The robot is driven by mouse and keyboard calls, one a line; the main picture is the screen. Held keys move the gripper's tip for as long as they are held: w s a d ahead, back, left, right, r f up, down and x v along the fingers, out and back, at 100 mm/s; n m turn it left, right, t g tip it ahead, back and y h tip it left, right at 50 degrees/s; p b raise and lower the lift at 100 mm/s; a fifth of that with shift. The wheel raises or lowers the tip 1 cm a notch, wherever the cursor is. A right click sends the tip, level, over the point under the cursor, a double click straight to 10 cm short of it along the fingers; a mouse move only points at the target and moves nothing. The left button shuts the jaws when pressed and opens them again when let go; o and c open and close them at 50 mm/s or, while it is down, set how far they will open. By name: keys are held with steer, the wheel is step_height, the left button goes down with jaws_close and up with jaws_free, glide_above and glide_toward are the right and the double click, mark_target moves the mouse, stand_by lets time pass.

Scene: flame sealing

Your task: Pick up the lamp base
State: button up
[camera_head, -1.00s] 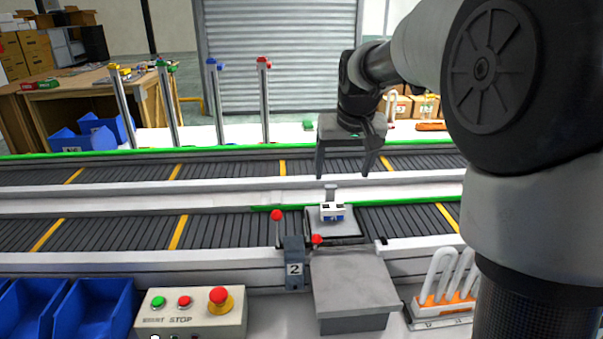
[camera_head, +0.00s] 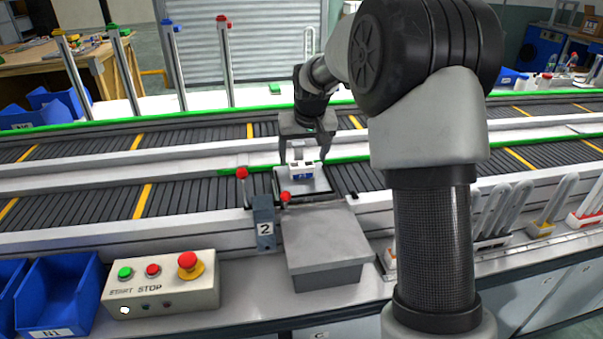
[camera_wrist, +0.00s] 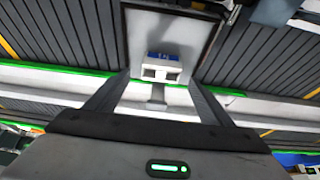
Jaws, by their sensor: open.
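The lamp base appears to be the small white block with a blue marked face (camera_head: 302,174), on a grey pallet (camera_head: 322,185) on the near conveyor. It also shows in the wrist view (camera_wrist: 163,58), with two square openings in its white part and a pale stem behind. My gripper (camera_head: 304,161) is open, with its fingers pointing down at either side of the block. In the wrist view the block lies between the fingers (camera_wrist: 160,80), with gaps on both sides. I cannot tell exactly how far down the fingertips reach.
A grey box (camera_head: 322,240) and a post marked 2 (camera_head: 264,228) stand in front of the pallet, with red knobs nearby. A START/STOP box (camera_head: 160,283) and blue bins (camera_head: 68,290) are at front left. Racks of white loops (camera_head: 545,212) stand at right.

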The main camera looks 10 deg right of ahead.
mark_target(301, 164)
steer(key=b+x, duration=0.1)
steer(key=x, duration=0.4)
steer(key=shift+a, duration=0.1)
steer(key=shift+c, duration=0.4)
steer(key=c, duration=1.1)
steer(key=shift+r, duration=0.1)
steer(key=shift+r, duration=0.1)
